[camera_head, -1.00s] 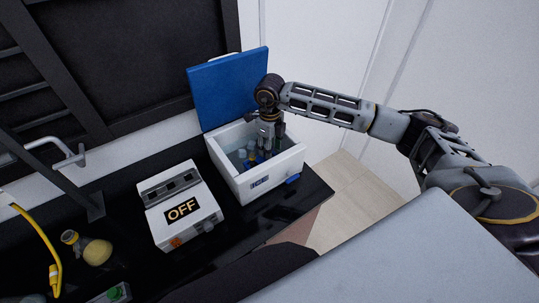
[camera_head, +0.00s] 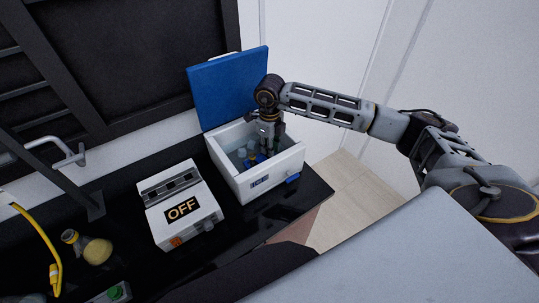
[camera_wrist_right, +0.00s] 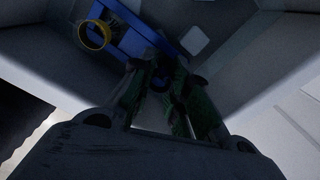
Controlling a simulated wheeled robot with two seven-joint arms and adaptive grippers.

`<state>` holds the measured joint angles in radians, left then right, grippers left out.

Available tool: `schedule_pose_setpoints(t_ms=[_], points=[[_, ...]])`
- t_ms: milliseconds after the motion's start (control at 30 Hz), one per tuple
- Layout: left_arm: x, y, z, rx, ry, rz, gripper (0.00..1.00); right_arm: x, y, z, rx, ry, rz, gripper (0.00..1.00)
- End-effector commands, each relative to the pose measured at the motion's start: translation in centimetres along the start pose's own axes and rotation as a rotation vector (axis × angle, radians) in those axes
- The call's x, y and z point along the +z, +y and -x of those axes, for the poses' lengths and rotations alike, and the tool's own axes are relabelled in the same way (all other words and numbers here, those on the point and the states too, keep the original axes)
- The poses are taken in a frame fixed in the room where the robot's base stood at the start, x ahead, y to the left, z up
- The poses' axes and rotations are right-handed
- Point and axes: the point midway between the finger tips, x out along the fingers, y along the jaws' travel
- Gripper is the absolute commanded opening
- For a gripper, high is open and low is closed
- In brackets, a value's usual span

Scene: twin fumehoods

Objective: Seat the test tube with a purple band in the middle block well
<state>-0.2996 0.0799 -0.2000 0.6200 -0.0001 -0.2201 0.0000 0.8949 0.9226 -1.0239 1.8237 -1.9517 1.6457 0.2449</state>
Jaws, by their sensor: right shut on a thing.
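My right gripper (camera_head: 265,150) reaches down into the white cooler box (camera_head: 262,184) and is shut on a slim thing, most likely a test tube. In the right wrist view the fingertips (camera_wrist_right: 168,88) close together in shadow over a blue rack (camera_wrist_right: 135,43), and the held thing is mostly hidden. No purple band can be made out. The block (camera_head: 182,215) is a white and grey unit reading "OFF", with a row of dark wells (camera_head: 171,184) on top, left of the box. My left gripper is out of view.
The blue lid (camera_head: 228,88) stands open behind the box. A yellow ring (camera_wrist_right: 95,35) shows by the blue rack. A round flask (camera_head: 95,250) lies on the black bench to the left, near a yellow hose (camera_head: 45,238). A tap (camera_head: 70,158) stands behind.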

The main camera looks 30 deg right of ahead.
Motion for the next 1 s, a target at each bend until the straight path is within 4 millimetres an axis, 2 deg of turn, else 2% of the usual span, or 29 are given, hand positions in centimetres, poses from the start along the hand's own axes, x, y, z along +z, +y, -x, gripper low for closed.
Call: schedule_pose_setpoints(t_ms=[367, 1000], points=[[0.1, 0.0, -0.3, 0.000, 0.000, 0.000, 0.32, 0.1, 0.0, 1.1, 0.000, -0.003, -0.001, 0.00], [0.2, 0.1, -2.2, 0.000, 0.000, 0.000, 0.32, 0.1, 0.0, 9.2, -0.001, -0.002, 0.000, 0.00]])
